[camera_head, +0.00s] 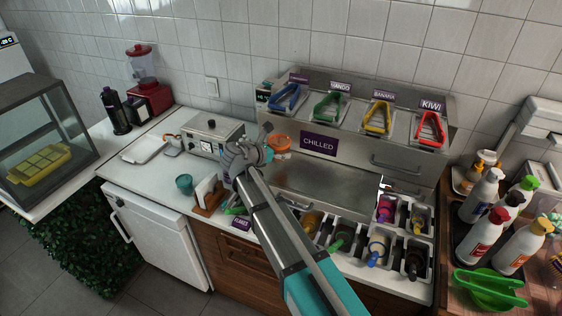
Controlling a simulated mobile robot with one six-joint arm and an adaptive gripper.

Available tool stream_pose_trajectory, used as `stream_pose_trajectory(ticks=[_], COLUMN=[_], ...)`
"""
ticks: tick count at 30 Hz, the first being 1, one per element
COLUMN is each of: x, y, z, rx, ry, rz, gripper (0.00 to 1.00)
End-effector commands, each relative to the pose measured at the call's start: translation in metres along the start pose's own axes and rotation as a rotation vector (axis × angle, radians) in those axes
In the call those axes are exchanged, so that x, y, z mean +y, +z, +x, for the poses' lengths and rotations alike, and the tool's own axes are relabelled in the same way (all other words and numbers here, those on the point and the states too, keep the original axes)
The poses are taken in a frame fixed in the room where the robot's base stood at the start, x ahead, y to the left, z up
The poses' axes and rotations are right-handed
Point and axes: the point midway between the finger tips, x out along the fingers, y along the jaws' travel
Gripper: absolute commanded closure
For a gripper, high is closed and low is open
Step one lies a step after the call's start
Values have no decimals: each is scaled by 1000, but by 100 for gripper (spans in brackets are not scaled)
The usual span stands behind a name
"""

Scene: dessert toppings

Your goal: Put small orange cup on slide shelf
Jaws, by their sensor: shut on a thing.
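The small orange cup (279,145) is at the end of my arm, in front of the left part of the steel chilled unit. My gripper (267,142) is shut on it, seen partly from behind, and the wrist hides some of the contact. The cup appears to be held above the counter. A bare steel surface (325,182), which may be the slide shelf, lies below the "CHILLED" sign, to the right of and below the cup. My arm crosses its left part.
Topping bins (343,238) with several scoops line the front edge. A steel box appliance (211,135), a teal cup (184,184) and a napkin holder (207,196) are left of my arm. Bottles (480,195) crowd the right.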

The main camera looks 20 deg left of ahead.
Motion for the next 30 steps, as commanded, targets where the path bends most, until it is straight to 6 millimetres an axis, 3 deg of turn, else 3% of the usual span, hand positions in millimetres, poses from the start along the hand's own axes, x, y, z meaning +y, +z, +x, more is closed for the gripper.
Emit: stream_pose_trajectory(ticks=[10, 22, 30], x=[1, 2, 2], y=[-3, -30, -34], z=[4, 22, 23], rx=[0, 0, 0], ry=[-1, -1, -1], rz=[0, 0, 0], gripper=[41, 41, 41])
